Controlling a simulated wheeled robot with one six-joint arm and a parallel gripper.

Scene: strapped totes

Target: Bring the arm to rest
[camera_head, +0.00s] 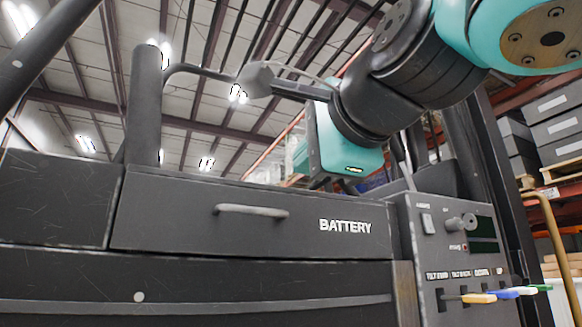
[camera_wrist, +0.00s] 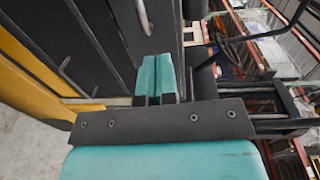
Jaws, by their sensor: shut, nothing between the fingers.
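My gripper (camera_wrist: 157,78) shows in the wrist view as two teal fingers pressed together, with nothing between them. A dark bracket with bolts crosses the view just below them.
The control box (camera_head: 455,245) has a knob and several coloured levers (camera_head: 500,293). A dark post (camera_head: 145,105) rises at the left. Racks with grey totes (camera_head: 555,125) stand at the right. The wrist view shows a steering wheel (camera_wrist: 246,30) and bare floor (camera_wrist: 30,155).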

